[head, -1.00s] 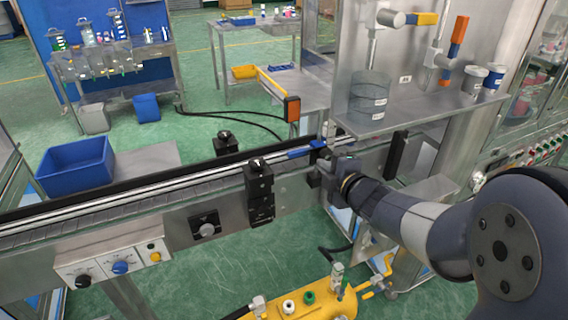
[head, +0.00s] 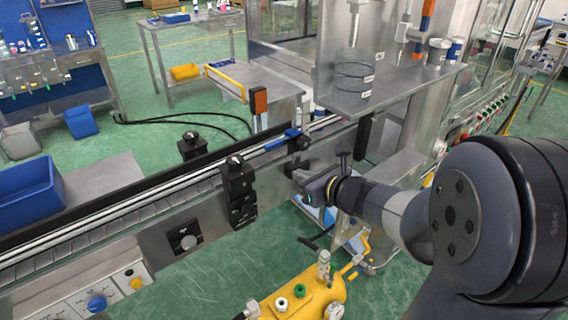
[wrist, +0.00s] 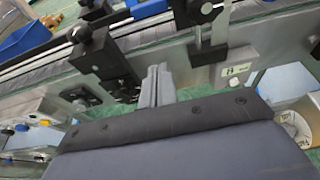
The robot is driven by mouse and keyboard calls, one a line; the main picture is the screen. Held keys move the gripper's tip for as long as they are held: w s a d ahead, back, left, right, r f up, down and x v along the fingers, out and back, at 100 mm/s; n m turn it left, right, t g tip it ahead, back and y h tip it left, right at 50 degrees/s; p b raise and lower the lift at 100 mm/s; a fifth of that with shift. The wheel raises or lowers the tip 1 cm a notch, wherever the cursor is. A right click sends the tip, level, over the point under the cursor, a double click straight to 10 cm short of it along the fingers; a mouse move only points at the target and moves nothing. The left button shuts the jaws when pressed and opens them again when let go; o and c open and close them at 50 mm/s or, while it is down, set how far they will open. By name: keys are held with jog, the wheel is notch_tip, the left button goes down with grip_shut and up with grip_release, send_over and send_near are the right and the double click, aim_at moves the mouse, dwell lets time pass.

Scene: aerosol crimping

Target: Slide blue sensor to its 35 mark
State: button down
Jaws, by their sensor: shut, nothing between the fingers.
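The blue sensor (head: 283,140) sits on the rail along the conveyor, a slim blue body with a black clamp at its right end. In the wrist view its blue body (wrist: 150,8) shows at the top edge, partly cut off. My gripper (head: 300,178) is in front of the conveyor side, below and apart from the sensor. In the wrist view its fingertips (wrist: 157,72) are together and empty, between two black brackets. I cannot read a scale or a 35 mark in these frames.
A black bracket with a knob (head: 238,180) stands on the conveyor's near side, left of my gripper. An orange box on a post (head: 258,100) stands behind the rail. A shelf with a mesh cylinder (head: 353,77) overhangs at right. A yellow tank (head: 300,300) is below.

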jog(key=x, duration=1)
jog(key=r+p, duration=0.1)
jog(key=r, duration=0.1)
jog(key=r+p, duration=0.2)
jog(key=shift+s+d, duration=0.15)
jog(key=shift+s, duration=0.05)
jog(key=shift+r, duration=0.1)
jog(key=shift+r, duration=0.6)
jog(key=shift+f, duration=0.15)
jog(key=s+d+b, duration=0.5)
jog(key=s, duration=0.2)
jog(key=shift+s+f, duration=0.2)
jog(key=shift+s, duration=0.2)
